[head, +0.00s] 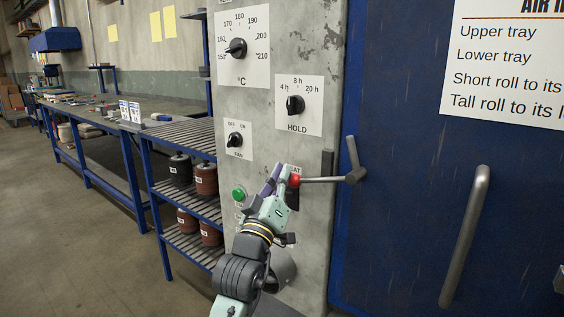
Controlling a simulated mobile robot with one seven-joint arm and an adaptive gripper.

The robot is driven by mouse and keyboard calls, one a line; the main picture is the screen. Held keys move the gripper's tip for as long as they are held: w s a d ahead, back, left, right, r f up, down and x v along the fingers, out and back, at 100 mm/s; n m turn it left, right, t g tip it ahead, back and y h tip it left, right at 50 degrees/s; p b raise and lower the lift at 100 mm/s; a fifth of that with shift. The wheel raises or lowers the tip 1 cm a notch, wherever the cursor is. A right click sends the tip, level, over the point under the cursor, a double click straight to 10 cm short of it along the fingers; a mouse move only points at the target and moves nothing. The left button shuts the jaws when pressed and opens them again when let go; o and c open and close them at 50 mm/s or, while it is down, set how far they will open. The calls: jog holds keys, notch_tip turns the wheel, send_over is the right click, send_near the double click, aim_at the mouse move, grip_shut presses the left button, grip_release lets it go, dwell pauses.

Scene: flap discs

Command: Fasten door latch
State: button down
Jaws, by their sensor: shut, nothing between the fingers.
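The door latch (352,176) is a grey metal lever at the left edge of the blue door (400,120). Its handle rod lies about level and points left, across the edge of the grey control panel (325,110), ending in a red ball knob (294,181). A shorter arm of the latch points up from its pivot. A dark upright plate stands on the panel just above the rod. My gripper (274,182) is shut and empty, immediately left of the red knob. Whether it touches the knob I cannot tell. It partly hides the panel behind it.
The panel carries several black dials and a green button (239,194) left of my gripper. A vertical grey handle (466,235) sits on the door, below a printed sign (510,65). A blue rack (185,135) with dark cylinders stands left. The floor further left is clear.

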jog(key=f, duration=0.1)
jog(key=f+n, duration=0.1)
jog(key=f+y+b, duration=0.1)
jog(key=shift+s+d+f, duration=0.2)
jog(key=shift+d+f, duration=0.05)
jog(key=shift+d, duration=0.15)
jog(key=shift+r, duration=0.1)
jog(key=v, duration=1.2)
jog(key=shift+s, duration=0.1)
